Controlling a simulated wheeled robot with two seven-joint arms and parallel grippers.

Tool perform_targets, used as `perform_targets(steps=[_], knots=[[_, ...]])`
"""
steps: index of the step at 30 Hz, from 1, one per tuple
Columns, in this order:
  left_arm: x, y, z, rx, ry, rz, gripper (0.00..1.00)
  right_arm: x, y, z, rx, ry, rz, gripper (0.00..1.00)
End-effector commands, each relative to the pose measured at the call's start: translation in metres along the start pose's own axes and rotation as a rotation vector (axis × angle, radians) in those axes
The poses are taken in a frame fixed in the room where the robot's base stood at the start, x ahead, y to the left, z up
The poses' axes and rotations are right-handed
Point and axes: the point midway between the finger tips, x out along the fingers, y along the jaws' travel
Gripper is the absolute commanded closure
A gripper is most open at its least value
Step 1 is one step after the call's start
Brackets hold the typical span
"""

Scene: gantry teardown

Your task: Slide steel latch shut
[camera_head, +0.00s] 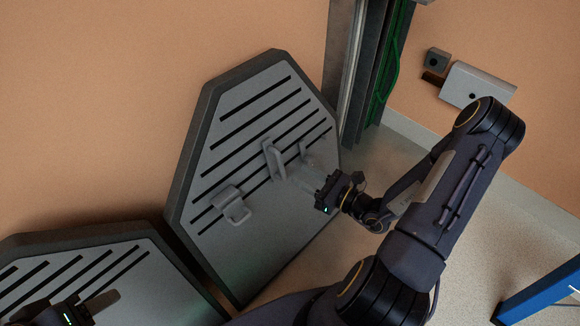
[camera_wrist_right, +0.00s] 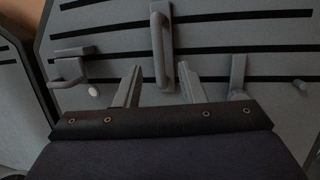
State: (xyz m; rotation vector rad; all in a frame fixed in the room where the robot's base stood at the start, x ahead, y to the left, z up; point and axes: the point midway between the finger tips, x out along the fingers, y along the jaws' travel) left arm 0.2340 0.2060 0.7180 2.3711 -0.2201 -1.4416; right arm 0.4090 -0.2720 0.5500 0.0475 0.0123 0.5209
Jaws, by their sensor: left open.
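A grey slotted panel (camera_head: 255,245) leans by the wall. A grey latch-like fitting (camera_head: 232,205) with a bent loop sits on its left part; it also shows at the left of the right wrist view (camera_wrist_right: 72,68). An upright bar handle (camera_head: 273,160) stands at the panel's middle. My right gripper (camera_head: 303,172) is open, its fingers pointing at the panel near this handle. In the right wrist view the handle (camera_wrist_right: 160,45) lies ahead between the spread fingers; contact cannot be told. My left gripper (camera_head: 100,300) is open at the bottom left, partly cut off.
A second slotted panel (camera_head: 130,262) is at lower left, behind my left gripper. A metal upright (camera_head: 345,75) with green cable stands right of the main panel. A grey box (camera_head: 478,85) is on the right wall. A blue beam (camera_head: 545,292) is at lower right.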

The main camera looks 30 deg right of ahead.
Motion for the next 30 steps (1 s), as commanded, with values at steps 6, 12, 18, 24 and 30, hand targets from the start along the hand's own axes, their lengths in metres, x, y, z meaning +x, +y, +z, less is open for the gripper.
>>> perform_targets(steps=[6, 12, 18, 24, 30], knots=[[0.007, -0.003, 0.004, 0.0, 0.0, 0.0, 0.47, 0.037, 0.002, -0.001, -0.003, -0.002, 0.007, 0.64], [0.011, -0.005, 0.005, 0.0, 0.0, 0.0, 0.47, 0.061, 0.002, 0.0, -0.003, -0.001, 0.007, 0.64], [0.011, -0.005, 0.006, 0.0, 0.0, 0.0, 0.47, 0.067, 0.002, 0.001, -0.003, 0.0, 0.006, 0.64], [0.011, -0.005, 0.006, 0.0, 0.0, 0.0, 0.47, 0.067, 0.002, 0.001, -0.003, 0.0, 0.005, 0.69], [0.011, -0.005, 0.006, 0.0, 0.0, 0.0, 0.47, 0.067, 0.002, 0.001, -0.003, 0.0, 0.005, 0.95]])
